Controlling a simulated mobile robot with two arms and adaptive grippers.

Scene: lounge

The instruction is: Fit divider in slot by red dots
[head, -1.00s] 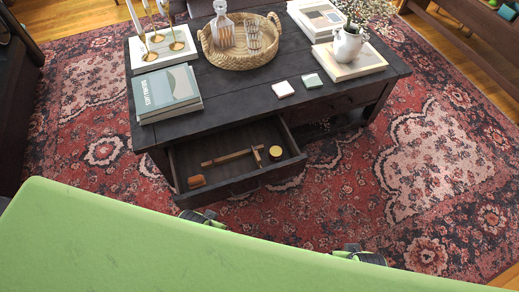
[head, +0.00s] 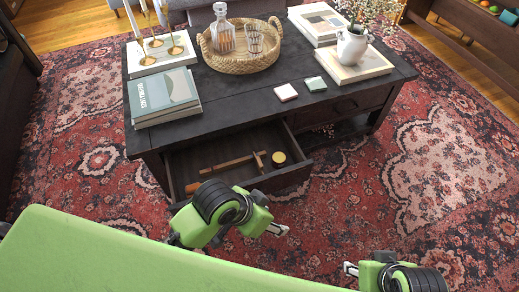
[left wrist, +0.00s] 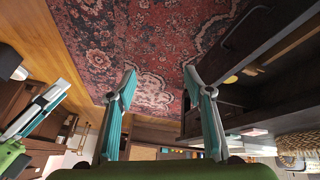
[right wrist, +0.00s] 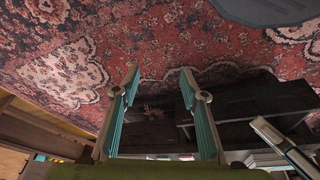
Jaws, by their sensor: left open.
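A long thin wooden strip (head: 228,164), which looks like the divider, lies in the open table drawer (head: 291,177). A short crosspiece (head: 259,161) touches or nearly touches its right end. The red dots and the slot cannot be made out. My left gripper (head: 280,230) is in front of the drawer and outside it, its fingers apart and empty. In the left wrist view the fingers (left wrist: 160,80) are spread over the rug. My right gripper (head: 350,268) is lower right over the rug, with open, empty fingers in the right wrist view (right wrist: 160,78).
A round yellow-topped tin (head: 279,158) sits at the drawer's right. A brown block (head: 193,187) at its left front is partly hidden by my left arm. The dark table (head: 240,92) holds books (head: 165,92), a basket tray (head: 240,65) and two coasters (head: 286,92). The rug at right is clear.

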